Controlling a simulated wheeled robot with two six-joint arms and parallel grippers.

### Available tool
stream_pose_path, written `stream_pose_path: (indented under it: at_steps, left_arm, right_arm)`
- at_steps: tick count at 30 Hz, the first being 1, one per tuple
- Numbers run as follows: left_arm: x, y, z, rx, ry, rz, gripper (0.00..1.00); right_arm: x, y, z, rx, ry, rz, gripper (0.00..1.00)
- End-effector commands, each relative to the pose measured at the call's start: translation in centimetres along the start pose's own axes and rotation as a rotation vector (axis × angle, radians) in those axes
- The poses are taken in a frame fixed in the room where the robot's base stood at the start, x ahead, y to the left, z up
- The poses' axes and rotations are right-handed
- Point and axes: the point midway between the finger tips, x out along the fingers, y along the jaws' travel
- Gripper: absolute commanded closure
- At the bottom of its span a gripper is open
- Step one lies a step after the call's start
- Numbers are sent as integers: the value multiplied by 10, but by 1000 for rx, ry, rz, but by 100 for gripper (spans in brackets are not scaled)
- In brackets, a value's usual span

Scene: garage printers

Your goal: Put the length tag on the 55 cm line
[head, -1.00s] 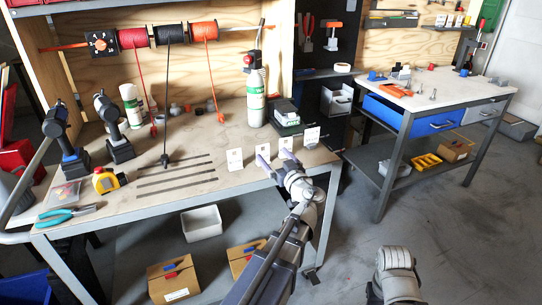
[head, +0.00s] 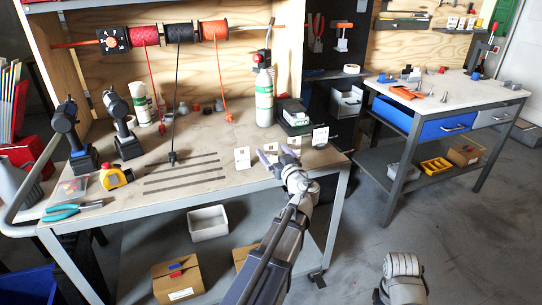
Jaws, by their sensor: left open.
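Several small white tags stand in a row near the front edge of the wooden bench: a left one (head: 242,158), two around my left gripper, and a right one (head: 320,136). Their print is too small to read, so I cannot tell which is the length tag.
Red, black and orange spools (head: 179,32) hang above the bench, with strands reaching down to it. A green-white bottle (head: 264,95) stands behind the tags. A second workbench (head: 455,90) is at right.

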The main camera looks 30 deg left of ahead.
Motion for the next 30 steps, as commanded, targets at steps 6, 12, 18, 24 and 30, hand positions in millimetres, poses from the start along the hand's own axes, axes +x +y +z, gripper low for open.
stream_pose_path:
  at_steps: [6,12,18,24,30]
  left_arm:
    - [24,1,0,0,0,0,3]
    - [23,0,0,0,0,0,6]
    - [23,0,0,0,0,0,28]
    - [23,0,0,0,0,0,51]
    - [23,0,0,0,0,0,73]
  right_arm:
    - [0,0,0,0,0,0,50]
    - [0,0,0,0,0,0,50]
    - [0,0,0,0,0,0,50]
    - [0,0,0,0,0,0,50]
    - [0,0,0,0,0,0,50]
